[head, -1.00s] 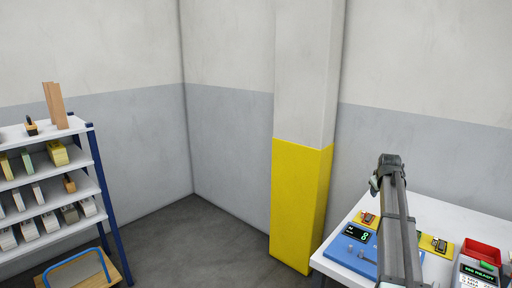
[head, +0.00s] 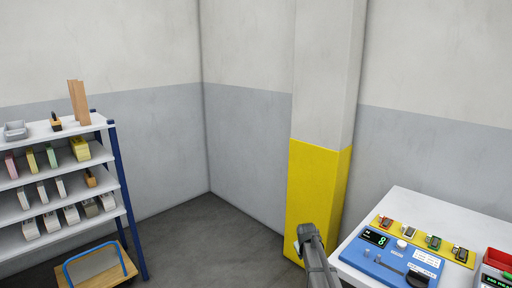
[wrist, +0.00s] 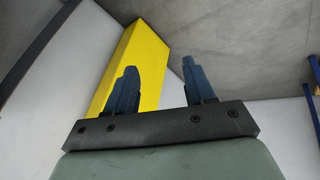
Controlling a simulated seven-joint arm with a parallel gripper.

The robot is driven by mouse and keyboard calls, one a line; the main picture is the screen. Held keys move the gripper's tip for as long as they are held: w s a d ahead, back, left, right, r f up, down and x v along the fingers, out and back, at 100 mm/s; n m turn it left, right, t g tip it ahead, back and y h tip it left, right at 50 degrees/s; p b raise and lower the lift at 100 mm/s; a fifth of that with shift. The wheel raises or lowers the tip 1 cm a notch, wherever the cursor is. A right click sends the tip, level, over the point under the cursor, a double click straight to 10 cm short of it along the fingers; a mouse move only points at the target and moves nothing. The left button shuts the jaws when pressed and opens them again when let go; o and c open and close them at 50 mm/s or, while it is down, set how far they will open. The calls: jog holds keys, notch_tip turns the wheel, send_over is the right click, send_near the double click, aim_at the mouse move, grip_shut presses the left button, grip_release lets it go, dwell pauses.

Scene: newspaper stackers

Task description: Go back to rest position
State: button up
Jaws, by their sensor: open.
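My arm (head: 316,262) shows at the bottom of the head view, in front of the yellow lower part of the pillar and left of the white table. My gripper (wrist: 160,75) shows in the wrist view with its two dark blue fingers apart and nothing between them. Behind the fingers are the yellow pillar part and grey floor. In the head view the fingertips cannot be made out.
A white table (head: 409,200) at the right holds a blue device (head: 390,262), a yellow strip with several small items (head: 440,245) and a red tray (head: 497,258). A shelf (head: 85,128) with boxes and a blue-handled cart (head: 100,275) stand left. The floor (head: 215,235) between is clear.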

jog(key=s+a+f+g, duration=0.3)
jog(key=s+f, duration=0.8)
jog(key=s, duration=0.1)
jog(key=s+a+f+m+g, duration=0.1)
jog(key=s+a+f+g, duration=0.15)
jog(key=s+f, duration=0.85)
jog(key=s+a+f+g, duration=0.3)
jog(key=s+f, duration=0.7)
jog(key=s, duration=0.3)
jog(key=s+d+f+m+g, duration=0.1)
jog(key=s+f+g, duration=0.2)
jog(key=s, duration=1.5)
jog(key=s+d+r+m+y, duration=0.1)
jog(key=s+d+r, duration=0.2)
jog(key=s+r, duration=0.3)
jog(key=s, duration=0.3)
jog(key=shift+m+y, duration=0.3)
jog(key=shift+y, duration=0.1)
